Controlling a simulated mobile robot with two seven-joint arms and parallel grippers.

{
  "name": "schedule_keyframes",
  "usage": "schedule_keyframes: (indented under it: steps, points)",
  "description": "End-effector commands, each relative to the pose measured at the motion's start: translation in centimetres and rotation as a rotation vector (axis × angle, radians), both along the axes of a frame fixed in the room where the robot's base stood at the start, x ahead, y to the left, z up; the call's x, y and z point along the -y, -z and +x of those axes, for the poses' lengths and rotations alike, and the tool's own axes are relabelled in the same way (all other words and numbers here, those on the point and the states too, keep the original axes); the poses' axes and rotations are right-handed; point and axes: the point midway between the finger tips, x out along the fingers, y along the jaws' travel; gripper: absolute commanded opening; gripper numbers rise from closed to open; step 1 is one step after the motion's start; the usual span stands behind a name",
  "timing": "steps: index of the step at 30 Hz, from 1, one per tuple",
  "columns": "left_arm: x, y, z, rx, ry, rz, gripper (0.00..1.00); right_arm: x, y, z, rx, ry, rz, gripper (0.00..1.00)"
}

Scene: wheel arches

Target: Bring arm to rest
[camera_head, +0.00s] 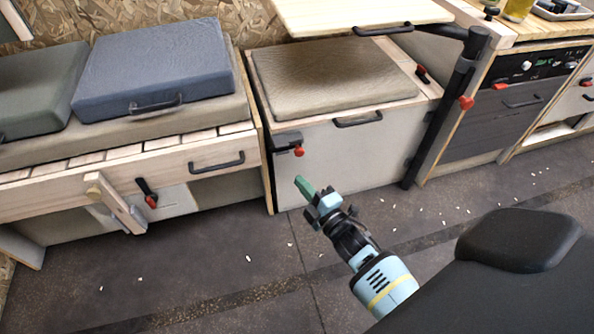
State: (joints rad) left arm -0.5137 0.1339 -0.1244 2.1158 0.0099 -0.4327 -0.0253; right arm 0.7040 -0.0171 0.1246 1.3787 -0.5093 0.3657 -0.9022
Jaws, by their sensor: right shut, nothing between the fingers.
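My right gripper (306,190) shows in the middle of the head view, on the end of my light blue and black right arm (380,286). Its green fingers are together with nothing between them. They point up and left, in front of the white front panel (345,155) of the bench with the beige cushion (330,75). Whether the fingertips touch the panel cannot be told. My left gripper is not in view.
A wooden table leaf (360,12) on a black post (438,125) overhangs the beige cushion. On the left, a wooden bench (185,160) carries a blue cushion (150,68). A kitchen unit (500,115) stands at the right. The dark floor (220,265) has small white bits but is otherwise open.

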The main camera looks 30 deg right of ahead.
Motion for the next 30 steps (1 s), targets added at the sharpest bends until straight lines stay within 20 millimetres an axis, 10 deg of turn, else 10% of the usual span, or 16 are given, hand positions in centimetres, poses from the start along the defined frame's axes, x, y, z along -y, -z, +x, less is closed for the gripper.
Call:
schedule_keyframes:
  steps: [20,30]
  points:
    - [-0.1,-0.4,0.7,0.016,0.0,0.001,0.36,0.0,-0.5,-0.2,0.003,0.0,0.0,0.0]
    - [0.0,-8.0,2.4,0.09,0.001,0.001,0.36,0.0,-11.8,0.6,0.077,-0.001,0.0,0.0]
